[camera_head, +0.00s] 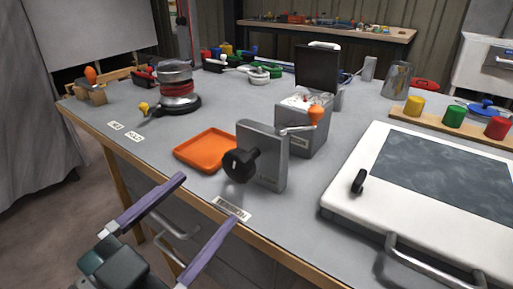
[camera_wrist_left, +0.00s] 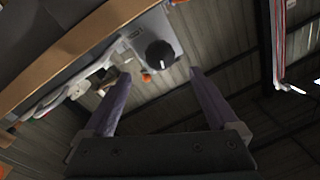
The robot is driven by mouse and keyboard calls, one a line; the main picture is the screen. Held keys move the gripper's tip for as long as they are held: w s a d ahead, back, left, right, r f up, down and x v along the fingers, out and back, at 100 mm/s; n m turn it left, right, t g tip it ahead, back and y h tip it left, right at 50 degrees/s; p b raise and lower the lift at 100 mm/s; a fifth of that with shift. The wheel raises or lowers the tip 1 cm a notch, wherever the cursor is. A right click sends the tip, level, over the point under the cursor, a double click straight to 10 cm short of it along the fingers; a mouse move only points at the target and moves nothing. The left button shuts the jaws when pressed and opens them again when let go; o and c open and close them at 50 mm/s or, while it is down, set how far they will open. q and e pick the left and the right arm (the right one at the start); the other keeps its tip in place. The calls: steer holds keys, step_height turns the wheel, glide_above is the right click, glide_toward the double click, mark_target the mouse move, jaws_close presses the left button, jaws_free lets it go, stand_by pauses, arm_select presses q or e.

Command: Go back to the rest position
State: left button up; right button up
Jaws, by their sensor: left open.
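My left gripper (camera_head: 208,212) comes in from the lower left in the head view. Its two long purple fingers are wide apart with nothing between them, in front of the bench's front edge. It also shows open and empty in the left wrist view (camera_wrist_left: 160,88). Beyond it on the bench stands a grey upright box with a black knob (camera_head: 262,152), which also shows in the left wrist view (camera_wrist_left: 152,38). The fingers are apart from it. My right gripper is in neither view.
The grey bench (camera_head: 185,138) holds an orange tray (camera_head: 207,150), a metal box with an orange-handled crank (camera_head: 303,130), a red-and-silver round device (camera_head: 177,88) and a white panel with a dark top (camera_head: 430,190). A wooden strip with coloured knobs (camera_head: 455,125) lies at the right. Floor shows at the left.

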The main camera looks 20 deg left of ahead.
arm_select(q)
steer(key=s+a+r+n+g+y+p, duration=0.3)
steer(key=s+r+n+g+y+p, duration=0.25)
steer(key=s+r+g+p, duration=1.25)
step_height(320, 180, up, 38)
steer(key=w+t+p, duration=0.1)
steer(key=t+p, duration=0.2)
steer(key=p, duration=3.7)
steer(key=shift+w+f+t+h+p, duration=0.2)
steer(key=shift+w+t+h+p, duration=0.1)
steer(key=shift+h, duration=0.15)
steer(key=shift+s+n, duration=0.1)
steer(key=shift+n, duration=0.15)
